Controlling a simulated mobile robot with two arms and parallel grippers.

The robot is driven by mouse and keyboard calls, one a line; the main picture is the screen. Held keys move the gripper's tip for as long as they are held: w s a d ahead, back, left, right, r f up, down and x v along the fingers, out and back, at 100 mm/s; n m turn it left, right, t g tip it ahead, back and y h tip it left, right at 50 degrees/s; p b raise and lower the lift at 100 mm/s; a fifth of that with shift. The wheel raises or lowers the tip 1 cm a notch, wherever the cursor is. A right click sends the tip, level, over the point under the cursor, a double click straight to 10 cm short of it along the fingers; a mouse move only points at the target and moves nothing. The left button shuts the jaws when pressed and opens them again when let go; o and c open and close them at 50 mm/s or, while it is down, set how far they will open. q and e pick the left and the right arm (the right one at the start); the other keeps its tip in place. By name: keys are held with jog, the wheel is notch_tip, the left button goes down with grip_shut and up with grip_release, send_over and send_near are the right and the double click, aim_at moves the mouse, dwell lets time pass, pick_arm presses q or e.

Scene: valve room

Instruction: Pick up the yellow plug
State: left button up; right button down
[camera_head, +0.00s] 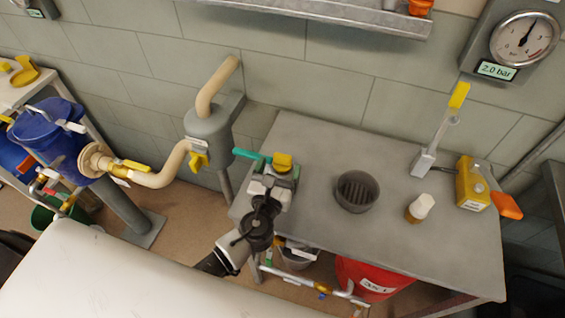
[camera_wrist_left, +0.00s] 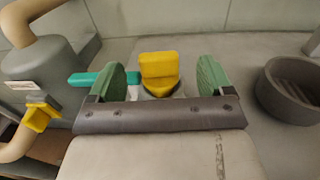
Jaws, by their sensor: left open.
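The yellow plug (camera_head: 283,160) is at the left end of the grey bench, just beyond my left gripper (camera_head: 274,178). In the left wrist view the yellow plug (camera_wrist_left: 159,68) stands upright between the two green fingers of my left gripper (camera_wrist_left: 163,79). The gripper is open, with a gap showing on each side of the plug. A grey round part shows under the plug; the plug's lower end is hidden. My right gripper is in neither view.
A teal handle (camera_head: 252,155) is close left of the plug. On the grey bench (camera_head: 320,216) stand a dark round bowl (camera_head: 357,191), a white-capped bottle (camera_head: 420,207), an upright yellow-tipped lever (camera_head: 441,130) and a yellow can (camera_head: 472,184). Pipes stand left.

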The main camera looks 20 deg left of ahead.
aim_at(281, 159)
pick_arm(q)
jog(key=w, duration=0.4)
jog(key=shift+w+a+f, duration=0.1)
jog(key=shift+w+a, duration=0.05)
jog(key=shift+a, duration=0.05)
jog(key=c, duration=1)
jog(key=shift+p, duration=0.3)
